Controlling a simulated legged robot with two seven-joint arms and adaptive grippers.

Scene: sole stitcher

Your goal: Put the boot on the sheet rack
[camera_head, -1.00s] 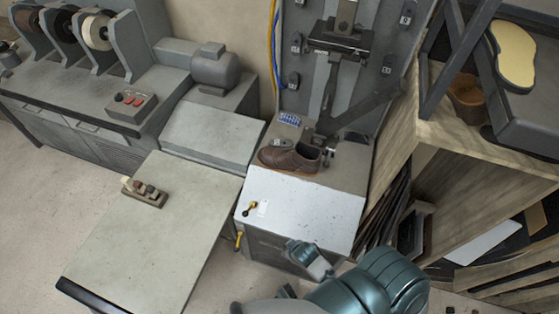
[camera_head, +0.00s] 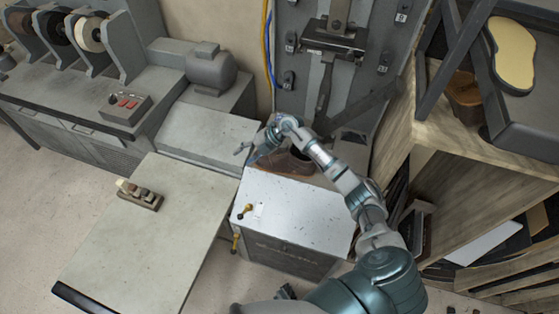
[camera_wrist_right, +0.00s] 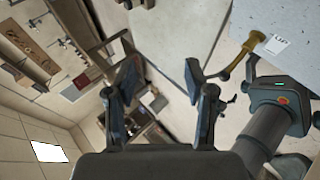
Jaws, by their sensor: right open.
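A brown leather shoe or boot (camera_head: 285,164) sits on the stitching machine's base, partly hidden behind my right arm. My right gripper (camera_head: 245,153) is at its left end, above the machine's front edge; I cannot tell whether they touch. In the right wrist view the two fingers of this gripper (camera_wrist_right: 160,80) are apart with nothing between them, and the shoe does not show. The wooden sheet rack (camera_head: 440,130) stands at the right, with sheets in its slots. My left gripper is not made out.
A second brown boot (camera_head: 465,95) stands on the rack top, beside a dark tray holding a cream sole (camera_head: 511,55). A grey table (camera_head: 130,240) at left holds a small block tool (camera_head: 140,194).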

